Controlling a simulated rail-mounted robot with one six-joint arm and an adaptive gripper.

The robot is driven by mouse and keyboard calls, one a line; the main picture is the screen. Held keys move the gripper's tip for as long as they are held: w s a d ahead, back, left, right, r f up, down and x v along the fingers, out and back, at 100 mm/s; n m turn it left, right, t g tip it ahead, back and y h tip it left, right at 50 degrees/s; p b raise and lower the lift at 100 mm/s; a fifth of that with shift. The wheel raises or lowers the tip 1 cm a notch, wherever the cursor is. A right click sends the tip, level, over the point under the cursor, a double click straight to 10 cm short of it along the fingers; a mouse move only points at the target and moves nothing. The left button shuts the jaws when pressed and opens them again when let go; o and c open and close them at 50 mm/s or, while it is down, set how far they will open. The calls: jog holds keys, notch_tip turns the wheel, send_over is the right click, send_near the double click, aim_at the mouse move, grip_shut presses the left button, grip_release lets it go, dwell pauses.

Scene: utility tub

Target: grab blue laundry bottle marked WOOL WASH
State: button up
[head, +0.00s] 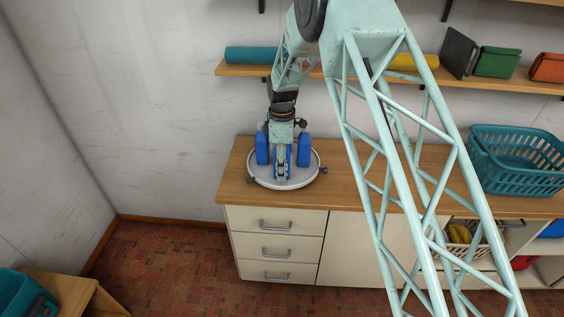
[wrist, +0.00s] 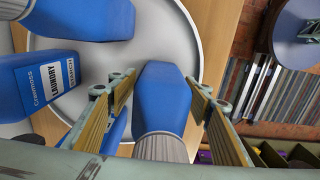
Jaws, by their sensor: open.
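Several blue bottles stand on a round white tray (wrist: 185,35). One blue bottle (wrist: 163,100) with a ribbed grey cap (wrist: 162,147) lies between the fingers of my open gripper (wrist: 161,85) in the wrist view; no label shows on it. A third blue bottle (wrist: 88,18) is at the top. In the head view, my gripper (head: 282,160) is over the tray, with blue bottles to its left (head: 262,148) and right (head: 304,149). WOOL WASH is not readable on any.
The tray sits at the left end of a wooden counter (head: 350,180). A teal basket (head: 515,160) stands at the counter's right. A shelf (head: 235,69) with a teal roll (head: 252,54) runs above. A blue piece (wrist: 115,132) shows behind the left finger.

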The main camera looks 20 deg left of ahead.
jog(key=shift+f, duration=0.3)
dwell(0.4)
jog(key=c, duration=1.2)
jog(key=shift+r, duration=0.15)
jog(key=shift+r, duration=1.65)
jog(key=s+d+r, duration=0.1)
jog(key=s+d, duration=0.7)
jog(key=s, duration=0.5)
jog(key=shift+s+d+r, duration=0.15)
jog(key=shift+s+r, duration=0.05)
jog(key=shift+s, duration=0.15)
